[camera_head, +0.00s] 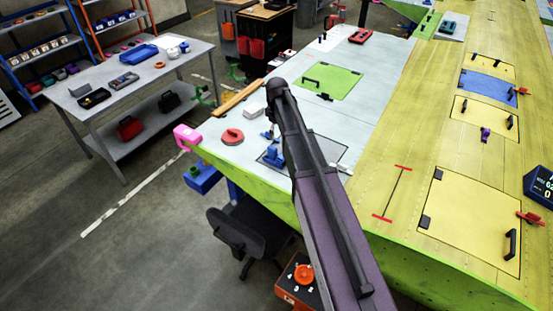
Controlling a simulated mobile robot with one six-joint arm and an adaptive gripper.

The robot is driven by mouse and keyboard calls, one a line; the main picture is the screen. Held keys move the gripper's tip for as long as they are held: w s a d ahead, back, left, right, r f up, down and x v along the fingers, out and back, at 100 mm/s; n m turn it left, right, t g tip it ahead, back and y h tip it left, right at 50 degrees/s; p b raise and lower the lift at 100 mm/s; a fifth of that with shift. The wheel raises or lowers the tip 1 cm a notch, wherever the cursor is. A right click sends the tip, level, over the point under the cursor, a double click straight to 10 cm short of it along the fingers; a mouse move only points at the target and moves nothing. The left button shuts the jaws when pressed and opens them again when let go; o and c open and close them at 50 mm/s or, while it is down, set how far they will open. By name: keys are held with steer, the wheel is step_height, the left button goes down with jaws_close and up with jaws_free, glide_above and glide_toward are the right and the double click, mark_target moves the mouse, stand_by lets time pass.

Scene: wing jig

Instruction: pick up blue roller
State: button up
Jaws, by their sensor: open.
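A small blue object (274,155), which looks like the blue roller, sits on a dark grey panel (325,150) on the grey part of the wing surface. My arm reaches up from the bottom and covers the middle of that panel.
A red round object (232,137) and a white block (252,110) lie to the left. A pink clamp (187,137) grips the wing edge. A green panel (332,81) lies farther back. A grey side table (190,55) stands at left, across open floor.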

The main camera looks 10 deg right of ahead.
mark_target(276, 155)
steer(key=shift+f+b, duration=4.05)
steer(key=shift+f, duration=0.15)
steer(key=f+b, duration=0.3)
steer(key=shift+w+a+f, duration=0.15)
steer(key=shift+w+f, duration=0.05)
steer(key=shift+w, duration=0.1)
steer(key=shift+f+b, duration=0.9)
steer(key=shift+b, duration=0.2)
steer(key=shift+c, duration=0.2)
jaws_close()
